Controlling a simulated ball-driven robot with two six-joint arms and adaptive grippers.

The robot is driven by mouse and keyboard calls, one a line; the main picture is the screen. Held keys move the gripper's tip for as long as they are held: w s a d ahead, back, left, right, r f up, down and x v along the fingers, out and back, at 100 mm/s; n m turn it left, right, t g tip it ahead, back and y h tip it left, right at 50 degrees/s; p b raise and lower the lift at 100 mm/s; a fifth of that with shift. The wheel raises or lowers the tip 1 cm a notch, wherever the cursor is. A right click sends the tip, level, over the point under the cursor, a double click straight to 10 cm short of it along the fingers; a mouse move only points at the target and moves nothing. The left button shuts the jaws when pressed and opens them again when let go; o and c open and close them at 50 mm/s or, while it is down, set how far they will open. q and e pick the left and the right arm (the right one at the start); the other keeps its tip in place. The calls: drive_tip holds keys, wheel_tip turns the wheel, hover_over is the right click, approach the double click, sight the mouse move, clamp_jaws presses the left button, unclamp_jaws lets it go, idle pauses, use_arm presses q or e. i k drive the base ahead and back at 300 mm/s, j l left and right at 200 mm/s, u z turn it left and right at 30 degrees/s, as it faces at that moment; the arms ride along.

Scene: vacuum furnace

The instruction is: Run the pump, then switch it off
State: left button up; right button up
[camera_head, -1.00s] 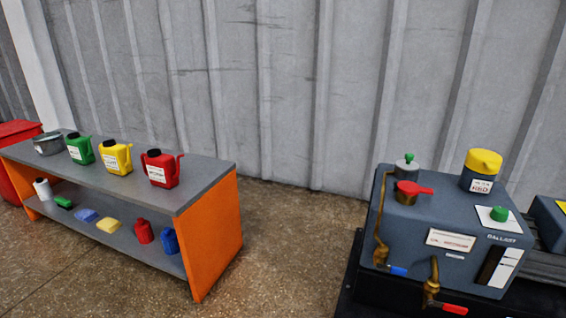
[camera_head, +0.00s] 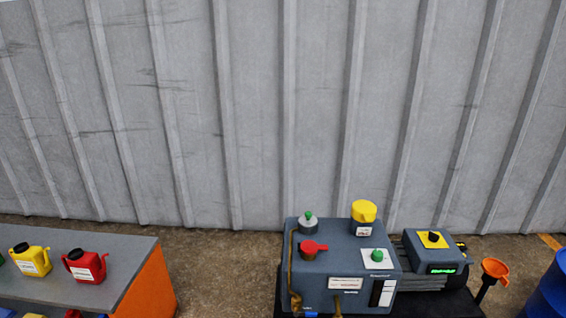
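The pump's grey-blue body (camera_head: 320,260) stands on a black base at the lower middle of the head view. On its top are a yellow cap (camera_head: 363,211), a red-handled valve (camera_head: 313,247), a small green-topped fitting (camera_head: 308,222) and a green knob on a white plate (camera_head: 377,256). To its right is the motor box (camera_head: 428,246), with a black rotary switch on a yellow plate (camera_head: 433,238) and a lit green display (camera_head: 441,269). The switch's setting is too small to read. The pump's lower front is cut off. Neither gripper is in view.
A bench with a grey top and orange end (camera_head: 148,285) stands at the lower left, bearing a yellow can (camera_head: 31,260) and a red can (camera_head: 86,267). Bare floor lies between bench and pump.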

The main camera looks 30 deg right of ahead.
sight(433, 237)
drive_tip(key=z, duration=1.95)
drive_tip(key=i+l+u, duration=0.1)
drive_tip(key=u, duration=0.35)
drive_tip(key=i+l+u, duration=0.1)
drive_tip(key=u, duration=0.3)
drive_tip(key=l+u, duration=0.2)
drive_tip(key=u, duration=0.25)
